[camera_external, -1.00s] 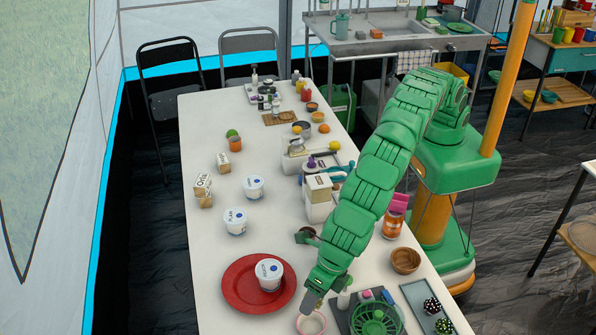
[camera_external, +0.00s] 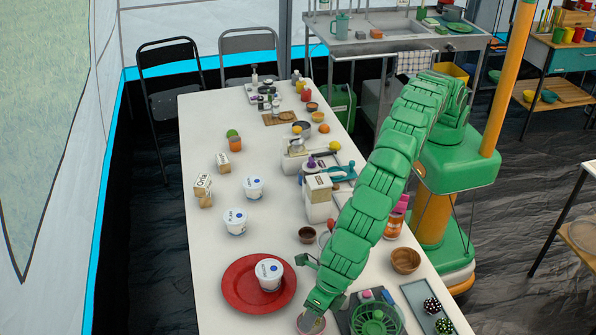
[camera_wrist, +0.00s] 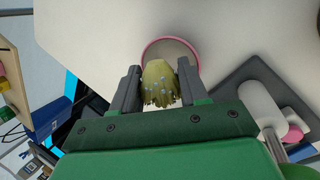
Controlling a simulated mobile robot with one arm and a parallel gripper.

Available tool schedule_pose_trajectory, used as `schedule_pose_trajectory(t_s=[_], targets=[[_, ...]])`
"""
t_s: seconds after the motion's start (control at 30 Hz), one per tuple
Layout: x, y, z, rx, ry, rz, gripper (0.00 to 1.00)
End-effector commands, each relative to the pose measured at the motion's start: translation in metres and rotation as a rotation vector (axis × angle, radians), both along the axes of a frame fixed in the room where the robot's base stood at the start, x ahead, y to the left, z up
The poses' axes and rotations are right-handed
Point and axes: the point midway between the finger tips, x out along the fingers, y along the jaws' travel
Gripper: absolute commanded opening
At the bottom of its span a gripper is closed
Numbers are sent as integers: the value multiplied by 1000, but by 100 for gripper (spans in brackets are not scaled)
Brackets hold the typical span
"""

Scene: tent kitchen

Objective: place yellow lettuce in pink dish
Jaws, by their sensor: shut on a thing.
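The yellow lettuce (camera_wrist: 157,82), a ragged yellow-green piece with small pale blue spots, sits between the two fingers of my gripper (camera_wrist: 158,84) in the wrist view. The fingers are shut on it. The pink dish (camera_wrist: 172,39), a round bowl with a pink rim and pale inside, shows just beyond the lettuce, which overlaps its near part in the picture. In the external view, my gripper (camera_external: 312,312) is at the table's near end, over or right at the dish, which it partly covers. The height between lettuce and dish is hard to tell.
A red plate (camera_external: 239,297) with a white tub (camera_external: 269,274) lies left of the dish. A dark board with a green basket (camera_external: 376,320) is close on the right. A wooden bowl (camera_external: 405,261) stands farther right. The table left of the plate is bare.

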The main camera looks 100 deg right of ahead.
Motion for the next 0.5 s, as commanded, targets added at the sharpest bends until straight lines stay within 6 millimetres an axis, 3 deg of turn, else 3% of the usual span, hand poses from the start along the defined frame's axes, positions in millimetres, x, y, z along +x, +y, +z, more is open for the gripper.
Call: schedule_pose_trajectory(t_s=[0.37,0.4,0.5], targets=[[0,0,-6,0,0,1,14],[0,0,-6,0,0,1,47],[0,0,-6,0,0,1,62]])
